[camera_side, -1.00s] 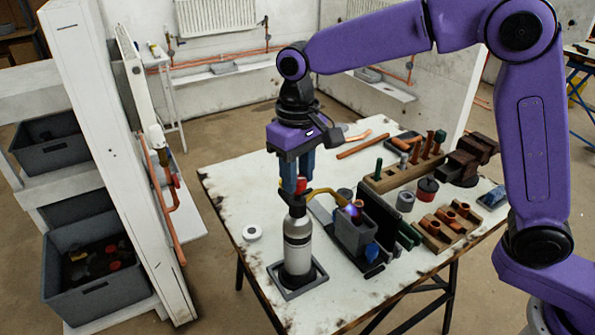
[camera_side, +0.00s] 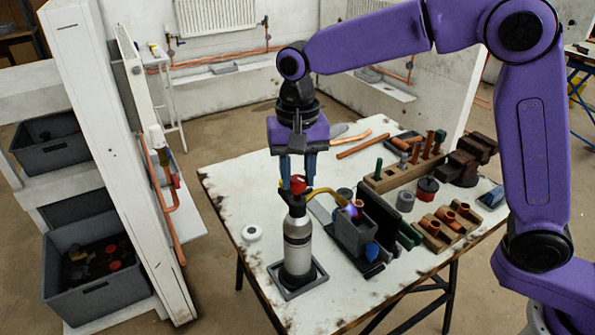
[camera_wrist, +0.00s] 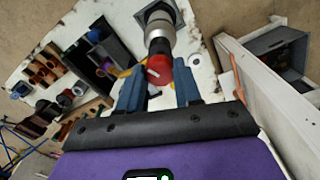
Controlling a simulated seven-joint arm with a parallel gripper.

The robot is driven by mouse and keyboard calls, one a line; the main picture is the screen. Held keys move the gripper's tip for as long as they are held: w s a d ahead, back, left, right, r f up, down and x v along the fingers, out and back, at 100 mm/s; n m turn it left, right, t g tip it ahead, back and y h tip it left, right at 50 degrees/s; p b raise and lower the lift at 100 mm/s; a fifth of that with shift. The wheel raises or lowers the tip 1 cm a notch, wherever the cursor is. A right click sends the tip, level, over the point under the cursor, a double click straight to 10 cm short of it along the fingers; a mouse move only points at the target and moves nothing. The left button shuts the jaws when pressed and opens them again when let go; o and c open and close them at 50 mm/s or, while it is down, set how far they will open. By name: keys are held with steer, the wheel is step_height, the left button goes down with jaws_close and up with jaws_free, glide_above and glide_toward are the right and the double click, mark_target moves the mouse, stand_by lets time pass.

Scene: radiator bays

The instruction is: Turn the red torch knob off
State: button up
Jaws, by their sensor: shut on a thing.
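The red torch knob (camera_side: 298,184) sits on top of the torch's grey gas bottle (camera_side: 297,241), which stands upright in a dark square tray (camera_side: 318,271) at the table's near left corner. My gripper (camera_side: 298,178) points down from above with its blue fingers on either side of the knob, shut on it. In the wrist view the knob (camera_wrist: 159,69) lies between the two fingers, with a pale mark on its face. The brass torch tube (camera_side: 323,193) runs right from the bottle to a bluish-purple flame (camera_side: 352,210) at its tip.
A grey box (camera_side: 355,235) stands by the flame. Wooden fitting blocks (camera_side: 447,226), a vise (camera_side: 470,160) and copper pipes fill the table's right and back. A white ring (camera_side: 252,233) lies left of the bottle. A white panel (camera_side: 120,180) stands left of the table.

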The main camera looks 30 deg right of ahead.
mark_target(298, 178)
steer(key=m, duration=0.4)
steer(key=shift+m, duration=0.4)
stand_by(0.4)
steer(key=o, duration=1.1)
steer(key=shift+c, duration=0.2)
steer(key=shift+r, duration=0.1)
step_height(298, 178, up, 17)
steer(key=shift+r, duration=0.15)
